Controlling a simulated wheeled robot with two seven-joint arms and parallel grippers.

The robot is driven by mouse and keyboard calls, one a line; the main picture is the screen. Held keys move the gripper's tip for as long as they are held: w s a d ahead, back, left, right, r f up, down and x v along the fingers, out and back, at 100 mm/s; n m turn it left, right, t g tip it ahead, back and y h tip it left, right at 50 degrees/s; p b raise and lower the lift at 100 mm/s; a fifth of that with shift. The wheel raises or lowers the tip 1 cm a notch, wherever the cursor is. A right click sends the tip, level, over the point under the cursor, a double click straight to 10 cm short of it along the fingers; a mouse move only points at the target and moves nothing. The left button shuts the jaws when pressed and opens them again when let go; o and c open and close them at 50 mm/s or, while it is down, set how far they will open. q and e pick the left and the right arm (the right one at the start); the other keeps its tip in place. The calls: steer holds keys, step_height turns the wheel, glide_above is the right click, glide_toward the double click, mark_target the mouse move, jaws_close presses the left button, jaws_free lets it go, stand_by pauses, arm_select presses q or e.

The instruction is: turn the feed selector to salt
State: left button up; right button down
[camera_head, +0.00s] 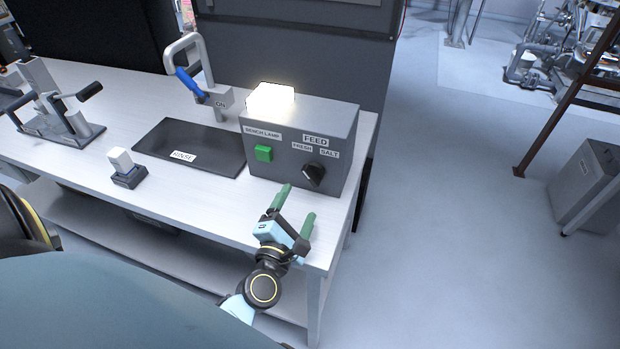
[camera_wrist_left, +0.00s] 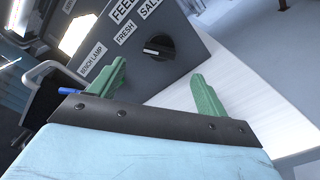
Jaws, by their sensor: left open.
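The feed selector (camera_head: 314,174) is a black knob on the front of a grey control box (camera_head: 330,125), under the labels FEED, FRESH and SALT. In the left wrist view the knob (camera_wrist_left: 158,46) shows beyond my fingertips, with a light pointer mark; I cannot tell for sure which label it points at. My left gripper (camera_head: 297,202) has green fingers and is open and empty. It is in front of and below the knob, apart from it, near the bench's right front corner. My right gripper does not show.
A green bench lamp button (camera_head: 263,153) sits left of the knob, and a lit lamp (camera_head: 270,100) is on the box top. The dark RINSE tray (camera_head: 165,146), a blue-handled tap (camera_head: 190,82) and a small white-topped block (camera_head: 122,164) are further left on the bench (camera_head: 90,160).

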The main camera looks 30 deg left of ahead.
mark_target(311, 179)
arm_select(q)
steer(key=x, duration=0.9)
steer(key=shift+d, duration=0.1)
steer(key=c, duration=1)
steer(key=shift+p, duration=0.3)
